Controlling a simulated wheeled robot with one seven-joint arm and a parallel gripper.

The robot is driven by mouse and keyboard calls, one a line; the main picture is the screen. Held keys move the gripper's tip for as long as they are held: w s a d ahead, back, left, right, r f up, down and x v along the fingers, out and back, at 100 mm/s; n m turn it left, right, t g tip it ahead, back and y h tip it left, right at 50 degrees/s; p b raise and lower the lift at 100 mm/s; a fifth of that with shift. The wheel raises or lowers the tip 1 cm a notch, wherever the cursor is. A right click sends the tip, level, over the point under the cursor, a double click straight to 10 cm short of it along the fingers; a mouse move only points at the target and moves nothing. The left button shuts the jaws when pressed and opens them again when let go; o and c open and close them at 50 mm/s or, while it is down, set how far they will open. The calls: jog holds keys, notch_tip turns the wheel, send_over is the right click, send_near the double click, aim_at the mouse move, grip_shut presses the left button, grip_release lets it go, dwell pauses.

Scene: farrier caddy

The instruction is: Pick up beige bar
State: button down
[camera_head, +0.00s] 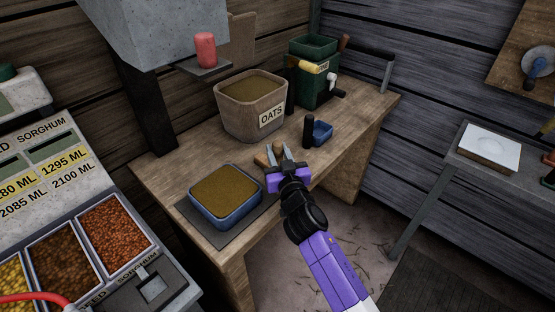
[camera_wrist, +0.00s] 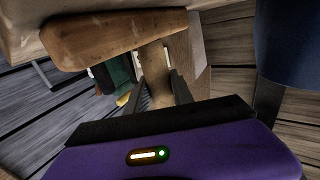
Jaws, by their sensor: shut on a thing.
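My gripper (camera_head: 278,157) is over the wooden workbench, between the blue tray and the oats tub. In the wrist view, its two fingers (camera_wrist: 163,88) are shut on a beige bar (camera_wrist: 155,72) that stands between them. The bar's upper end in the picture meets a rounded brown wooden piece (camera_wrist: 110,37); I cannot tell whether the two are one object. In the head view, a bit of brown wood (camera_head: 262,159) shows beside the fingers, and the bar itself is mostly hidden by the gripper.
A blue tray of grain (camera_head: 205,215) sits on a dark mat at the bench's front left. The oats tub (camera_head: 270,127) stands behind. A small blue scoop (camera_head: 321,131) with a black handle lies to the right. A green canister (camera_head: 318,85) stands at the back. The bench's front-right edge is near.

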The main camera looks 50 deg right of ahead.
notch_tip(320, 180, up, 20)
jog(key=p, duration=0.4)
jog(key=shift+p, duration=0.3)
dwell(1.5)
jog(key=c, duration=1.8)
grip_release()
grip_shut()
